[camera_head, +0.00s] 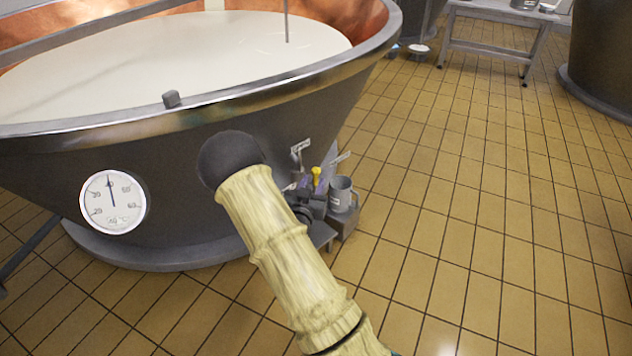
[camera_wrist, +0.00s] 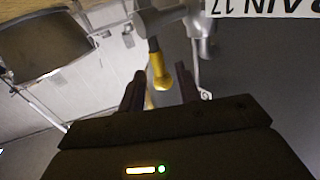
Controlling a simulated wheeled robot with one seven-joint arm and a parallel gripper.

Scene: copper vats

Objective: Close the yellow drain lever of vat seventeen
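The yellow drain lever (camera_wrist: 160,72) shows in the wrist view, hanging from a grey valve fitting (camera_wrist: 160,20). My gripper (camera_wrist: 159,88) is open, one dark finger on each side of the lever's yellow end, with gaps visible. In the head view the yellow lever (camera_head: 316,174) is a small spot low on the side of the copper-lined vat (camera_head: 270,125). An upside-down sign (camera_wrist: 262,8) reading "DRAIN 17" is at the top right of the wrist view. My sleeved arm covers part of the vat's front in the head view.
A grey mug (camera_head: 342,196) stands just right of the lever on a low ledge. A round dial gauge (camera_head: 113,202) is on the vat's left front. The vat is full of white liquid. The tiled floor (camera_head: 470,220) to the right is clear up to a metal table (camera_head: 495,14).

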